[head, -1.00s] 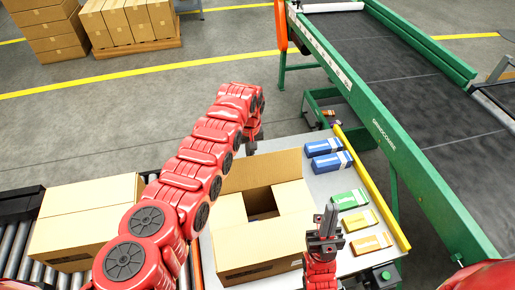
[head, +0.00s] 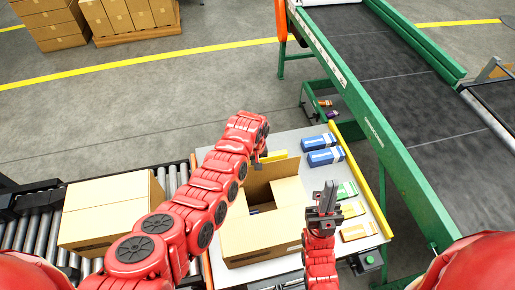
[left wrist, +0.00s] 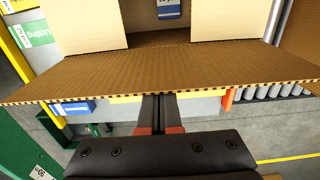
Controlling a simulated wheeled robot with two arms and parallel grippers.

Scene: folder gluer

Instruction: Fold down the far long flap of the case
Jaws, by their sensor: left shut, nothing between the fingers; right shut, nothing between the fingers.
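The open cardboard case (head: 262,240) stands on the light table, with short flaps folded inward and a gap between them. Its far long flap (head: 283,167) is still raised; in the left wrist view the flap (left wrist: 170,72) spans the picture, its corrugated edge toward me. My left gripper (head: 262,162) is at the far side of the case, shut and empty; its fingertips (left wrist: 160,97) are right at the flap's edge, contact unclear. My right gripper (head: 326,190) is shut and empty, pointing up beside the case's right side. A blue item (left wrist: 168,8) shows inside the case.
Blue, green, yellow and orange small boxes (head: 325,157) line the table's right side by a yellow rail (head: 368,180). A green-framed conveyor (head: 390,150) is beyond it. Another carton (head: 105,210) sits on rollers at left.

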